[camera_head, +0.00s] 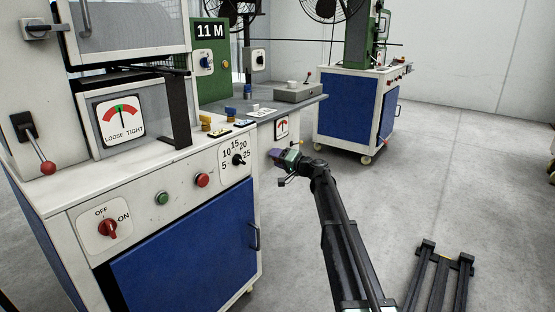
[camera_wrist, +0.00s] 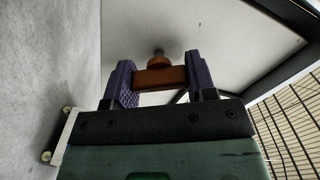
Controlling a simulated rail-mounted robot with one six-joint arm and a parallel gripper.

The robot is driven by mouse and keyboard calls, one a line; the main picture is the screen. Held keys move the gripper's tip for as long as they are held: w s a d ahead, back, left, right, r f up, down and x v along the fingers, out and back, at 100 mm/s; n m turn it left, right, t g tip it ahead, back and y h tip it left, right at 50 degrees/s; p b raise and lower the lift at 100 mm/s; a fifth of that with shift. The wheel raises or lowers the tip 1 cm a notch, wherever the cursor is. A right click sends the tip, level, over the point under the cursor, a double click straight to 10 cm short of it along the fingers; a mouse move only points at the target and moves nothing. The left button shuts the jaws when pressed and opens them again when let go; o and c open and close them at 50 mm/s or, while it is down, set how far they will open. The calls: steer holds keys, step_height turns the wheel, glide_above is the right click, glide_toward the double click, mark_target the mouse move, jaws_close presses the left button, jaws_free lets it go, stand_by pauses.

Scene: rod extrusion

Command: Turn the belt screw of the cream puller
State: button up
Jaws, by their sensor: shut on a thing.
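In the wrist view an orange-brown crossbar (camera_wrist: 160,78) with a round hub (camera_wrist: 160,61) behind it, the belt screw's handle as it appears, sits against a pale panel. My gripper (camera_wrist: 161,80) has its purple fingers shut on the two ends of this bar. In the head view my gripper (camera_head: 284,156) is beside the pale side of the machine bench, below a small red-arc gauge (camera_head: 281,128). The screw is hidden there. The near cream machine (camera_head: 150,165) carries a LOOSE/TIGHT gauge (camera_head: 119,119) with red arcs and a green middle.
The near machine has a red OFF/ON knob (camera_head: 108,228), a speed dial (camera_head: 238,160) and a blue door (camera_head: 190,250). A green panel reading 11 M (camera_head: 211,50) stands behind. Another blue-doored machine (camera_head: 346,108) is farther back. Open grey floor (camera_head: 460,170) lies to the right.

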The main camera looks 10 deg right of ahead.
stand_by(0.3)
steer(key=o, duration=0.9)
steer(key=shift+o, duration=0.2)
steer(key=v, duration=1.1)
